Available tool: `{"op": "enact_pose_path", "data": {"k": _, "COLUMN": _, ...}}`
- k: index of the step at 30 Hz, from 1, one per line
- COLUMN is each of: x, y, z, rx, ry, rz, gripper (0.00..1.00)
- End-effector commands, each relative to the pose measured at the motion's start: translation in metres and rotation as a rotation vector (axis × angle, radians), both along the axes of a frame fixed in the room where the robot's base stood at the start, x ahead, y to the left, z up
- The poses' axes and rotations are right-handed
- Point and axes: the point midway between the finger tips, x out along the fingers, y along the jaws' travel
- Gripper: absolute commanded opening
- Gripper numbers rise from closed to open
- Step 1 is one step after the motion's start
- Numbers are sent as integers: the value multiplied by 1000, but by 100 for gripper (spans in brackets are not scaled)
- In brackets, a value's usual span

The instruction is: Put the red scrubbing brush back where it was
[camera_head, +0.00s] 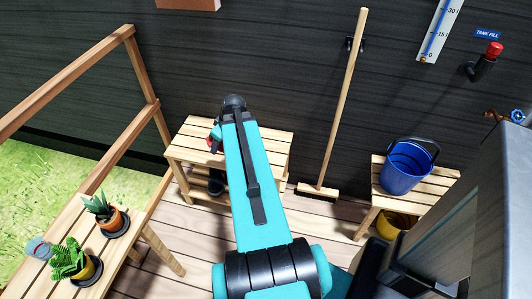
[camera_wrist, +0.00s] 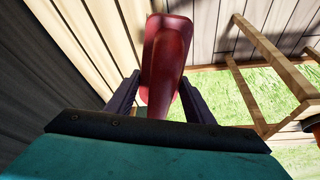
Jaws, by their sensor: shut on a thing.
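The red scrubbing brush (camera_wrist: 167,50) is between the two dark fingers of my gripper (camera_wrist: 160,85) in the wrist view. The fingers are shut on its narrower part, and its wide end points away from the wrist. In the head view only a small red part of the brush (camera_head: 213,140) shows, left of my arm's far end and over the left part of a slatted wooden bench (camera_head: 273,152). My arm hides most of the gripper there. I cannot tell whether the brush touches the bench.
A broom (camera_head: 345,95) leans on the dark wall right of the bench. A blue bucket (camera_head: 400,175) stands on a stool at right, with a yellow bucket (camera_head: 393,226) below. Potted plants (camera_head: 103,214) and a glass (camera_head: 38,248) stand on a slatted table at left.

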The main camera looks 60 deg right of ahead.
Motion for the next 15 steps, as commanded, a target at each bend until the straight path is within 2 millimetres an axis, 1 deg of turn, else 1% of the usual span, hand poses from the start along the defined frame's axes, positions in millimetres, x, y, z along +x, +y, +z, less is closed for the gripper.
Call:
{"op": "enact_pose_path", "data": {"k": 1, "x": -13, "y": -8, "z": -6, "rx": 3, "ry": 3, "rz": -10, "gripper": 27}}
{"op": "enact_pose_path", "data": {"k": 6, "x": -52, "y": -32, "z": -30, "rx": 3, "ry": 2, "rz": -27, "gripper": 27}}
{"op": "enact_pose_path", "data": {"k": 11, "x": -91, "y": -49, "z": -51, "rx": 3, "ry": 3, "rz": -44, "gripper": 27}}
{"op": "enact_pose_path", "data": {"k": 15, "x": -125, "y": -61, "z": -69, "rx": 4, "ry": 3, "rz": -61, "gripper": 27}}
